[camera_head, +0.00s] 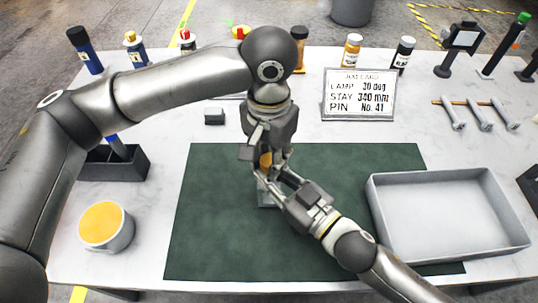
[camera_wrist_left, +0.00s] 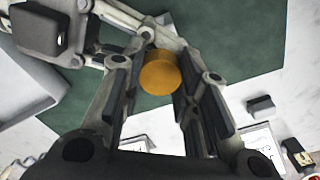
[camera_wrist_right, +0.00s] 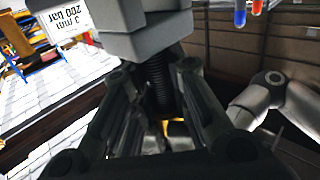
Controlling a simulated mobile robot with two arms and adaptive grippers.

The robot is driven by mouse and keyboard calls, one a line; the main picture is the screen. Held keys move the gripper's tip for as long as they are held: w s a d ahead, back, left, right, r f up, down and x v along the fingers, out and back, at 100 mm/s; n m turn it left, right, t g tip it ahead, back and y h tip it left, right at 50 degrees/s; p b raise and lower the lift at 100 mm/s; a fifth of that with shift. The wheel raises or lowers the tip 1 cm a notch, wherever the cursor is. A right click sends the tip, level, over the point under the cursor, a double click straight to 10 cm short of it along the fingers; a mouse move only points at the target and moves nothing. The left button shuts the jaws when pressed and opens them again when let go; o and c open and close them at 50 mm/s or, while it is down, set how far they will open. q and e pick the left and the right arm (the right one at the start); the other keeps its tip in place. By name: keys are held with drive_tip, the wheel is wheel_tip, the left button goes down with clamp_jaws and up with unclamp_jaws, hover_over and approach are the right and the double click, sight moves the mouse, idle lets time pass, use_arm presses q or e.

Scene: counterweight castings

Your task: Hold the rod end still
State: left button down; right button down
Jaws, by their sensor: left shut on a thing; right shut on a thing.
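An orange-topped cylinder (camera_head: 265,160) stands over the green mat. Its round top (camera_wrist_left: 158,74) shows between the finger pads of my left gripper (camera_wrist_left: 155,85), which reaches down from above and is shut on it. My right gripper (camera_head: 264,177) comes in from the lower right, just below the left one, and is shut on a part mostly hidden by the fingers. In the right wrist view a bit of orange (camera_wrist_right: 168,128) and a black ribbed shaft (camera_wrist_right: 157,88) show between its fingers. I cannot tell which piece is the rod end. A grey block (camera_head: 267,196) sits beneath.
The green mat (camera_head: 210,230) is mostly bare. An empty grey tray (camera_head: 450,252) is at right, an orange-filled cup (camera_head: 106,228) and dark bin (camera_head: 128,170) at left. A job card (camera_head: 358,95), bottles and several bolts (camera_head: 480,115) line the back.

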use_arm(q)
drive_tip(key=c, duration=1.1)
unclamp_jaws()
drive_tip(key=shift+r, duration=2.25)
drive_tip(key=shift+c, duration=0.3)
